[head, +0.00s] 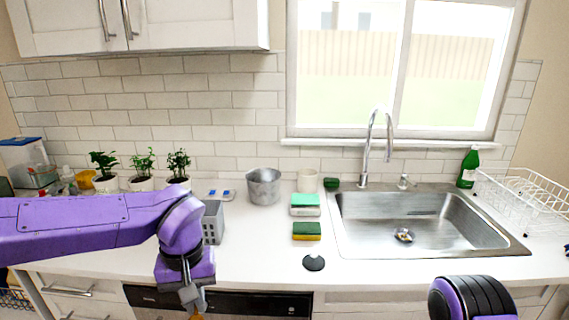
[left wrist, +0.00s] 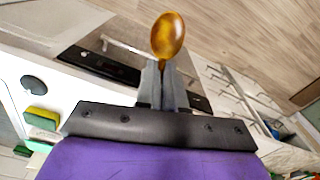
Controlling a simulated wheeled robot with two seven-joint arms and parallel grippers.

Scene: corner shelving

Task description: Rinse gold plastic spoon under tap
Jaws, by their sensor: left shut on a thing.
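My left gripper (head: 193,303) hangs low in front of the counter in the head view. In the left wrist view its fingers (left wrist: 162,82) are shut on the gold plastic spoon (left wrist: 169,36), with the bowl sticking out past the fingertips. In the head view only a small gold bit of the spoon shows at the bottom edge. The chrome tap (head: 374,140) rises behind the steel sink (head: 337,225), to the right of my left gripper and well apart from it. No water stream shows. My right arm's purple and black link shows at bottom right; its gripper is out of view.
Sponges (head: 306,231) and a black disc (head: 313,263) lie on the counter left of the sink. A metal pot (head: 263,187) and a grey basket (head: 213,222) stand further left. A green bottle (head: 468,168) and a white dish rack (head: 522,198) stand right. The front counter is mostly clear.

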